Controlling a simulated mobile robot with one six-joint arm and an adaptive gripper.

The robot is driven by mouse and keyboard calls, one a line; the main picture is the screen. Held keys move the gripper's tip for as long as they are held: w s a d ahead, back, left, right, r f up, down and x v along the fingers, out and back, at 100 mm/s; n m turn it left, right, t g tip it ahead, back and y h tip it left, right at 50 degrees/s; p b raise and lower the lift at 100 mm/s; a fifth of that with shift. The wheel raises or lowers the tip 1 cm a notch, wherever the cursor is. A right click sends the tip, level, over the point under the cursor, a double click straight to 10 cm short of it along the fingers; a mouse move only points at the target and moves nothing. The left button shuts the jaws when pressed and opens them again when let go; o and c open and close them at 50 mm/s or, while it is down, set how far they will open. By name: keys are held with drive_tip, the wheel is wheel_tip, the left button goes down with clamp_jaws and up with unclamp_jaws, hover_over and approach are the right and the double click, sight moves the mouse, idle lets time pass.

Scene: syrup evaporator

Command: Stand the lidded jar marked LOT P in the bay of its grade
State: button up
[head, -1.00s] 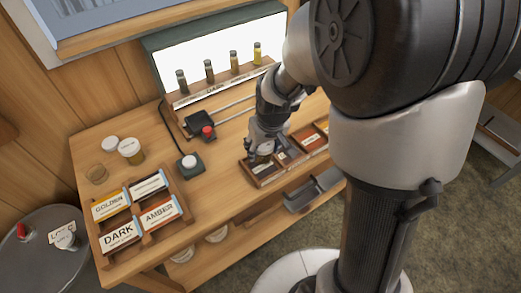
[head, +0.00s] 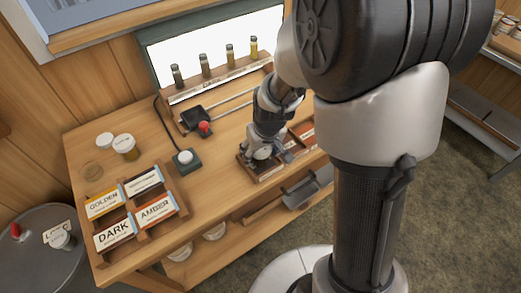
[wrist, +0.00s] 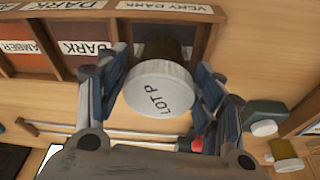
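The lidded jar (wrist: 160,88) has a white lid printed LOT P and a dark body. In the wrist view it is between the two fingers of my gripper (wrist: 162,80), which meet its sides left and right. Its lower end is over or in the end bay of the bay rack (wrist: 60,85), behind the VERY DARK label (wrist: 164,6); whether it touches the floor is hidden. The bays beside it carry DARK (wrist: 85,47) and AMBER (wrist: 18,46) labels. In the head view my gripper (head: 262,163) is low at the rack's left end; the jar is hard to make out there.
Grade cards lie in a wooden tray (head: 148,222) at the table's left front. Two white-lidded jars (head: 124,146) stand behind it. Several sample vials (head: 204,66) stand before the light panel.

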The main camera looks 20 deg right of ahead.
drive_tip(key=shift+o, duration=0.5)
drive_tip(key=shift+r, duration=0.1)
drive_tip(key=shift+r+p, duration=0.3)
drive_tip(key=s+p+v, duration=0.2)
drive_tip(key=v, duration=0.8)
drive_tip(key=s+a+f+p+v, duration=0.1)
drive_tip(key=p+v, duration=0.1)
drive_tip(key=v, duration=0.8)
drive_tip(key=s+r+m+t, duration=0.1)
drive_tip(key=s+r, duration=0.4)
drive_tip(key=s, duration=0.8)
drive_tip(key=shift+d+r, duration=0.2)
